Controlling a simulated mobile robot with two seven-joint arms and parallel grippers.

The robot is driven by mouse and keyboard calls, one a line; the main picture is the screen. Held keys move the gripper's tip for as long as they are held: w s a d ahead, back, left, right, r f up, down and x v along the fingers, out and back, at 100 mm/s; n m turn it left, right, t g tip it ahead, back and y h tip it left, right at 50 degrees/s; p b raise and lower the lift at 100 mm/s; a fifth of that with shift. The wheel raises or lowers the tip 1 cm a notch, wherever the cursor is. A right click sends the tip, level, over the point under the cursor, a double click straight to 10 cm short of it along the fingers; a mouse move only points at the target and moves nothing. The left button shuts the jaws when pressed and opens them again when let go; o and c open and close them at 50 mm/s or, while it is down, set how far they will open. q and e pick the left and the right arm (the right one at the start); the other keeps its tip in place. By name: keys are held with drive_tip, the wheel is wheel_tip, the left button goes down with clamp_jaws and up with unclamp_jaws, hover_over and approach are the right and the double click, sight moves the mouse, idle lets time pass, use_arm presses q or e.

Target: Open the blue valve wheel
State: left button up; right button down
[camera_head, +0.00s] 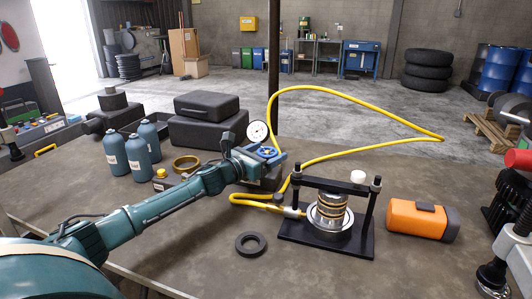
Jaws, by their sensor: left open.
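The blue valve wheel (268,152) is small and sits below a round white pressure gauge (258,132), on top of a grey block-like unit near the middle of the table. My left arm reaches in from the lower left. My left gripper (272,158) is at the wheel, with its open fingers around or just beside it. The gripper hides part of the wheel and of the unit, and I cannot tell whether the fingers touch the wheel. I cannot make out my right gripper.
A yellow hose (375,92) loops behind the wheel to a black press frame (325,243) on the right. A black ring (251,244) lies in front. Teal bottles (115,152) and a brass ring (186,164) stand left. An orange case (418,219) lies right.

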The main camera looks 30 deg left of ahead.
use_arm(q)
drive_tip(key=shift+c, duration=0.3)
drive_tip(key=c, duration=0.9)
drive_tip(key=shift+c, duration=0.2)
drive_tip(key=shift+d+f+n+y, duration=0.1)
drive_tip(key=shift+n+y, duration=0.2)
drive_tip(key=shift+y, duration=0.5)
drive_tip(key=n+y, duration=0.2)
drive_tip(key=y, duration=0.1)
drive_tip(key=shift+d+n, duration=0.15)
drive_tip(key=shift+n, duration=0.15)
drive_tip(key=n+y, duration=0.1)
drive_tip(key=y, duration=0.1)
drive_tip(key=n+y, duration=0.2)
drive_tip(key=y, duration=0.1)
drive_tip(key=shift+r+g+p, duration=0.2)
drive_tip(key=shift+g+p, duration=0.2)
drive_tip(key=shift+f+n+g+y+p, duration=0.1)
drive_tip(key=shift+n+g+y+p, duration=0.6)
drive_tip(key=shift+n+y, duration=0.95)
drive_tip(key=shift+g+y, duration=0.3)
drive_tip(key=shift+y, duration=0.15)
